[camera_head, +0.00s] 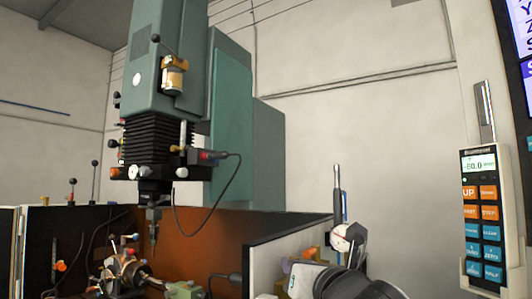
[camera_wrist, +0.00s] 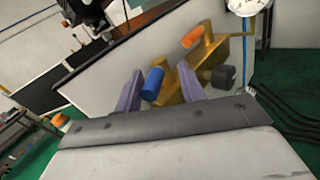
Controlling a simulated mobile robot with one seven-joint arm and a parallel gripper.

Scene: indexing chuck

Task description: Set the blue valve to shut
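The blue valve (camera_wrist: 152,84) shows in the wrist view as a short blue cylindrical handle on a brass-coloured body (camera_wrist: 205,62). My gripper (camera_wrist: 160,70) is open, with its two purple fingers apart. In that view the blue handle appears between the fingers, closer to the left one; I cannot tell whether either touches it. In the head view my gripper (camera_head: 289,266) is low and partly hidden by my arm.
An orange handle (camera_wrist: 194,37) and a black knob (camera_wrist: 222,76) sit on the same brass body, close to the right finger. A white dial gauge (camera_wrist: 248,5) stands beside it. A pale panel (camera_head: 280,252) stands behind. The milling machine (camera_head: 165,65) is left; a control pendant (camera_head: 482,215) is right.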

